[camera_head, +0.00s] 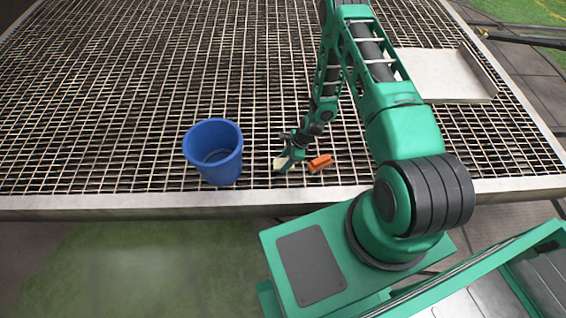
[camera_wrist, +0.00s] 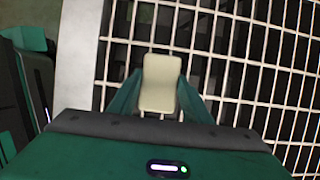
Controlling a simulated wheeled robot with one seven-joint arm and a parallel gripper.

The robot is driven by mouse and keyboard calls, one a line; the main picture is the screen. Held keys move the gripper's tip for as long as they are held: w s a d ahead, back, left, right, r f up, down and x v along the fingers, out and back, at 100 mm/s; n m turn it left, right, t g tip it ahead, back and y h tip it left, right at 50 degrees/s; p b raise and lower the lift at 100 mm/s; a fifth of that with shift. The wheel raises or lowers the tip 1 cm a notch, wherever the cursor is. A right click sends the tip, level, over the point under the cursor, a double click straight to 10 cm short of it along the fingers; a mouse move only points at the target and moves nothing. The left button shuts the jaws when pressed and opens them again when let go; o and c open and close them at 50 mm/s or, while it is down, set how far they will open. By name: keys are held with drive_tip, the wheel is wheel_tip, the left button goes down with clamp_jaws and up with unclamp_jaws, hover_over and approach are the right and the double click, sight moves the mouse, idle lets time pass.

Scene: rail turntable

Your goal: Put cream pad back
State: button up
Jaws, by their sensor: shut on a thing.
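The cream pad (camera_wrist: 160,84) sits between the two fingers of my gripper (camera_wrist: 158,98) in the wrist view, with the grating behind it. My gripper is shut on it. In the head view the cream pad (camera_head: 281,163) shows as a small pale patch at the tip of my gripper (camera_head: 287,163), low over the grating near its front edge. I cannot tell whether the pad touches the grating.
An orange block (camera_head: 320,163) lies on the grating just right of my gripper. An open blue bucket (camera_head: 213,152) stands to the left. A pale tray (camera_head: 446,76) lies at the back right. The grating (camera_head: 90,110) is clear at the left.

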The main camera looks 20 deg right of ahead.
drive_tip(key=o, duration=1)
drive_tip(key=s+d+r+n+h, duration=0.1)
drive_tip(key=s+d+r+n, duration=0.3)
drive_tip(key=r, duration=0.9)
drive_tip(key=s+d+r+n+g+h, duration=0.1)
drive_tip(key=d+r+n, duration=0.1)
drive_tip(key=d+r, duration=0.8)
drive_tip(key=s+d+r+n+h, duration=0.2)
drive_tip(key=r+n, duration=0.1)
drive_tip(key=r, duration=1.3)
drive_tip(key=s+r+n, duration=0.3)
drive_tip(key=s+r, duration=0.6)
drive_tip(key=s, duration=0.3)
drive_tip(key=s+r+n, duration=0.3)
drive_tip(key=s+r, duration=0.6)
drive_tip(key=s, duration=0.3)
drive_tip(key=shift+s+r, duration=0.15)
drive_tip(key=shift+r, duration=0.25)
